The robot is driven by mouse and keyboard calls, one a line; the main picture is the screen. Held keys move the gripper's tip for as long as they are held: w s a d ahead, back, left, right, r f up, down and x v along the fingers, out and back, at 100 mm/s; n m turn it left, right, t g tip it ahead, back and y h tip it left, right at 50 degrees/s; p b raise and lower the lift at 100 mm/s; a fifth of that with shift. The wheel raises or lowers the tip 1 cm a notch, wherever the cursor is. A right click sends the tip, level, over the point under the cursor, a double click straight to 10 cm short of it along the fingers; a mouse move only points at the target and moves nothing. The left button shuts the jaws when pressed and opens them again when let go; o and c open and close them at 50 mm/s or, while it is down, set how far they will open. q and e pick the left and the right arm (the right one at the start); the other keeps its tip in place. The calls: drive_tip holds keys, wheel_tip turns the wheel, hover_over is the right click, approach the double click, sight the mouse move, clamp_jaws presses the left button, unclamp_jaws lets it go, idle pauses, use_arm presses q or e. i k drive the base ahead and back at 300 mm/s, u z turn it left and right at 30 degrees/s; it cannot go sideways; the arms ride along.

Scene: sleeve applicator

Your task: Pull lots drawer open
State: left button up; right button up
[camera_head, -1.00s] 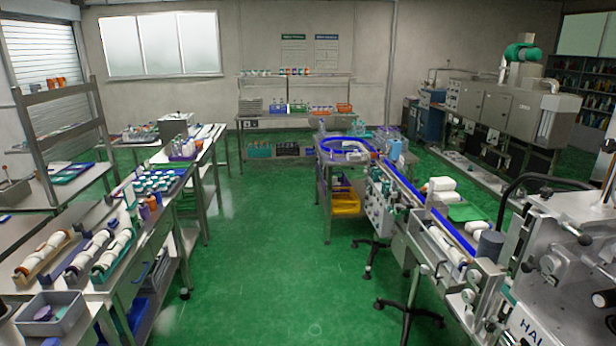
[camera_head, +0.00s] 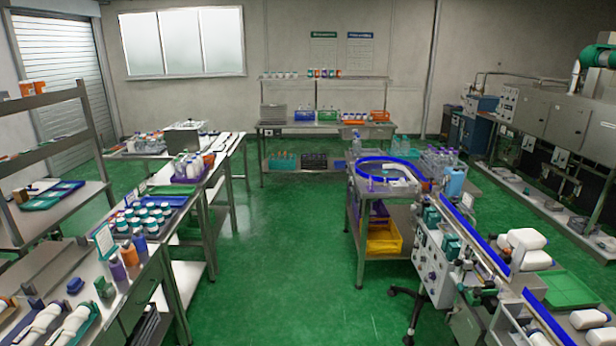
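Neither of my grippers is in view. No drawer that I can clearly identify as the lots drawer shows.
A conveyor line (camera_head: 480,240) runs along the right, with a yellow bin (camera_head: 384,238) under the round table. The green floor (camera_head: 290,250) between is clear.

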sight(349, 133)
drive_tip(key=u, duration=0.15)
drive_tip(key=i, duration=5.75)
drive_tip(key=z, duration=0.25)
drive_tip(key=i, duration=1.9)
drive_tip(key=z, duration=0.3)
drive_tip(key=i, duration=1.9)
drive_tip(key=z, duration=0.25)
drive_tip(key=i, duration=1.35)
drive_tip(key=z, duration=0.15)
